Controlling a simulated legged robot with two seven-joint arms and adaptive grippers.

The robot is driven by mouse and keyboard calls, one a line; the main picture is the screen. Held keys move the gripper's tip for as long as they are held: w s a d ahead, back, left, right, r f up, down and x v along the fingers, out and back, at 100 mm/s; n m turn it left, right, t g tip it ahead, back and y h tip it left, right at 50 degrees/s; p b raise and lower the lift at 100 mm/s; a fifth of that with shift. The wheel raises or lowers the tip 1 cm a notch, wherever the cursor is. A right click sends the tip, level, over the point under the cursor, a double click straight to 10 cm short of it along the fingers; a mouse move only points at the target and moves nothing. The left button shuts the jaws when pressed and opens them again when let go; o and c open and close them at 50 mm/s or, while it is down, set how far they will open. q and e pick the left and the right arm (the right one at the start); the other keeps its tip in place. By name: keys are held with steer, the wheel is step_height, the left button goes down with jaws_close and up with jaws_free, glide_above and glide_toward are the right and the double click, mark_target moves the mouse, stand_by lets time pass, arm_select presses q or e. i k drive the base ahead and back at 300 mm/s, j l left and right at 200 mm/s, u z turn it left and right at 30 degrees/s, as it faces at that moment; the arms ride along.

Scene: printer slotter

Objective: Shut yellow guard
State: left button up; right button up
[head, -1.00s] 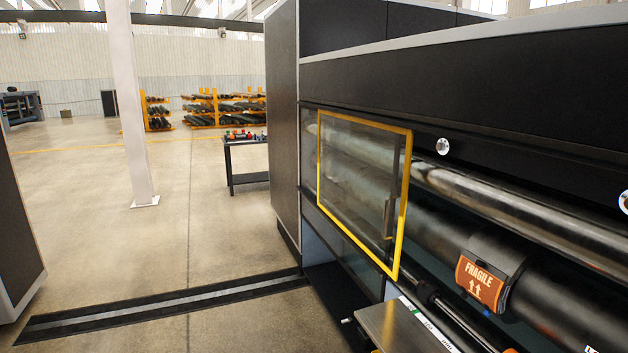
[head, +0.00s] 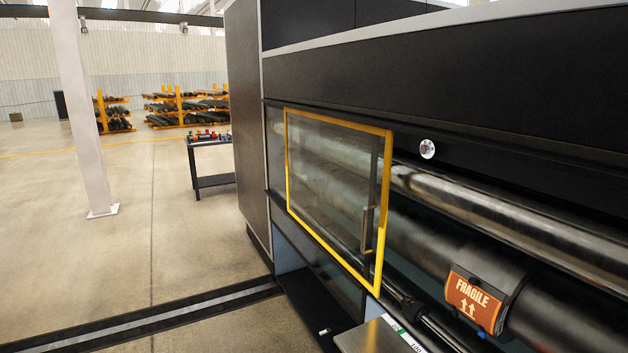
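The yellow guard (head: 381,215) is a clear panel in a yellow frame on the front of the black printer machine. A vertical handle (head: 368,228) sits near its right edge. The guard covers the left part of the machine's long opening. To its right the opening is uncovered, and metal rollers (head: 500,222) show there. Whether the guard is a sliding or hinged panel cannot be told. Neither of my grippers is in view.
An orange FRAGILE label (head: 472,302) wraps a roller at the lower right. A metal ledge (head: 372,338) juts out below the guard. A small dark table (head: 212,160) and a white column (head: 84,110) stand left. The floor between is open.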

mark_target(386, 173)
steer(key=i+j+z, duration=0.15)
steer(key=i+j, duration=0.25)
steer(key=i, duration=0.25)
steer(key=i+j+z, duration=0.15)
steer(key=i+j, duration=0.3)
steer(key=i, duration=0.25)
steer(key=i+j+z, duration=0.1)
steer(key=i+j, duration=0.45)
steer(key=i, duration=0.05)
